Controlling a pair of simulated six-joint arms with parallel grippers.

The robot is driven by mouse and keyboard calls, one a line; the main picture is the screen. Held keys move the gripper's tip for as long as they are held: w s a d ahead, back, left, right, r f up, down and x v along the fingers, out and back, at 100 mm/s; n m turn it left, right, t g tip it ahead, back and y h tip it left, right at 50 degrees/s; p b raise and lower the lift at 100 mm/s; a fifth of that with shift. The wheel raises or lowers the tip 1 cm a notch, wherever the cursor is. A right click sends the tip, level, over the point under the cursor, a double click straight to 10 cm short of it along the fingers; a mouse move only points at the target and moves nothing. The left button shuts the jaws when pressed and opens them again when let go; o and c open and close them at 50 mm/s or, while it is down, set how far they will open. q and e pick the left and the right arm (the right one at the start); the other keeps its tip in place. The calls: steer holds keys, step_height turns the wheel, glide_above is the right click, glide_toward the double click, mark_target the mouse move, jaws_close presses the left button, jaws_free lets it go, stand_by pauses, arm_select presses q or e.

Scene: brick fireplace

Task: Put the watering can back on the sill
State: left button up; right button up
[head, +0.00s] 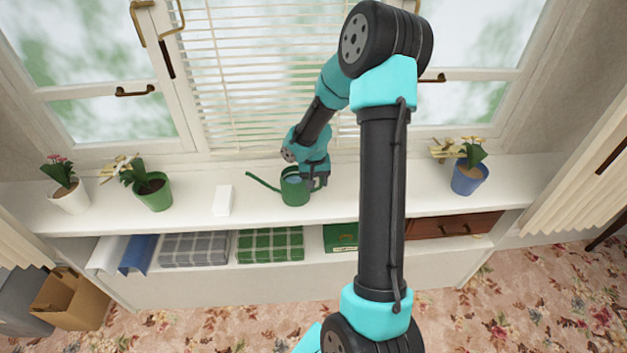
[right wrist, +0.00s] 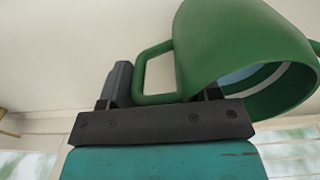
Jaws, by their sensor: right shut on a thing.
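The green watering can (head: 294,190) is at the white sill (head: 335,205), near its middle, upright, with its spout pointing left. Its handle is on the right side, at my right gripper (head: 316,182). In the right wrist view the can (right wrist: 235,45) is large and close, and my right gripper (right wrist: 160,95) is shut on its handle. I cannot tell whether the can's base touches the sill. My left gripper is not in view.
A white block (head: 222,200) stands left of the can. Potted plants in white (head: 70,197), green (head: 153,192) and blue (head: 468,178) pots stand along the sill. Folded cloths (head: 270,244) lie on the shelf below. Blinds (head: 250,80) hang behind. The sill between my gripper and the blue pot is largely clear.

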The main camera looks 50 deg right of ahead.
stand_by(0.3)
steer(key=o, duration=1.3)
steer(key=shift+f, duration=0.1)
steer(key=shift+o, duration=0.2)
step_height(320, 180, up, 12)
steer(key=shift+r, duration=0.15)
